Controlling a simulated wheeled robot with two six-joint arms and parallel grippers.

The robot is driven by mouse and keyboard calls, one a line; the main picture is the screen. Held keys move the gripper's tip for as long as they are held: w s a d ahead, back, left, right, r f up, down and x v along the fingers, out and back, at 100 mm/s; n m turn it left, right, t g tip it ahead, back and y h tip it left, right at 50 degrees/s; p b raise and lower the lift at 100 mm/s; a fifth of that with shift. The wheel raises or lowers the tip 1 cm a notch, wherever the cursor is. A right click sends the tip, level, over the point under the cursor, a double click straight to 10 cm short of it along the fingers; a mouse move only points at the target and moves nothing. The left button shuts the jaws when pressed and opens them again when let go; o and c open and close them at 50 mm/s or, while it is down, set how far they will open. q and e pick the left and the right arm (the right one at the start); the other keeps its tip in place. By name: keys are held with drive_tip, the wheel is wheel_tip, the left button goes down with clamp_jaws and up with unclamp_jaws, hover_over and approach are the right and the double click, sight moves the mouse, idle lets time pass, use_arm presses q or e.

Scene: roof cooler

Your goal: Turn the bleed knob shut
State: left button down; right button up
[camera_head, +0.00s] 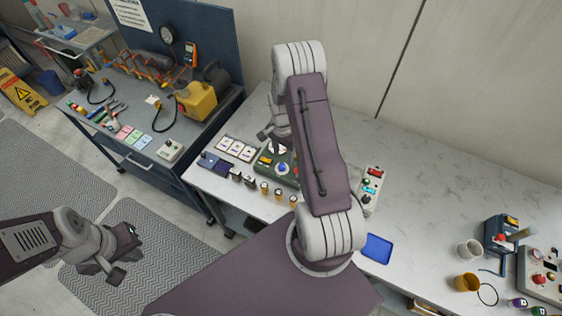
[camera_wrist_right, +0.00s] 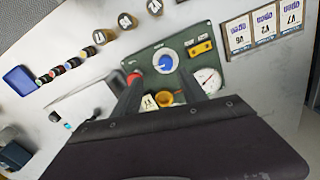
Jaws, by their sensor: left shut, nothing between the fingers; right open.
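A green panel (camera_wrist_right: 228,118) lies on the white bench. It carries a blue knob (camera_wrist_right: 166,62) on a white dial, a round gauge (camera_wrist_right: 207,80) and a yellow knob (camera_wrist_right: 165,99) beside a small tag. I cannot tell for sure which knob is the bleed knob. My right gripper (camera_wrist_right: 160,88) is open over the panel, its fingers either side of the yellow knob; I cannot tell whether they touch it. In the head view the panel (camera_head: 283,178) is partly hidden by my right arm. My left gripper (camera_head: 121,252) is shut and empty above the floor mat, away from the bench.
A cart (camera_head: 157,135) with a yellow device stands left. The bench's upper right is clear.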

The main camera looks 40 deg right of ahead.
sight(282, 165)
drive_tip(key=f, duration=0.2)
drive_tip(key=w+f+p, duration=0.1)
drive_tip(key=f, duration=0.1)
drive_tip(key=f+p, duration=0.1)
drive_tip(key=f, duration=0.1)
drive_tip(key=shift+w, duration=0.35)
wheel_tip(282, 165, down, 2)
drive_tip(key=shift+s+d+f, duration=0.1)
drive_tip(key=shift+d, duration=0.05)
drive_tip(key=shift+s+f+p, duration=0.2)
drive_tip(key=shift+s+p, duration=0.1)
drive_tip(key=shift+s, duration=0.1)
drive_tip(key=shift+w, duration=0.1)
drive_tip(key=shift+w+f, duration=0.15)
drive_tip(key=c, duration=0.4)
drive_tip(key=shift+w, duration=0.1)
drive_tip(key=c, duration=0.5)
use_arm(q)
drive_tip(key=shift+w+d+r, duration=0.15)
drive_tip(key=shift+w+r, duration=0.75)
drive_tip(key=shift+r, duration=0.3)
use_arm(e)
clamp_jaws()
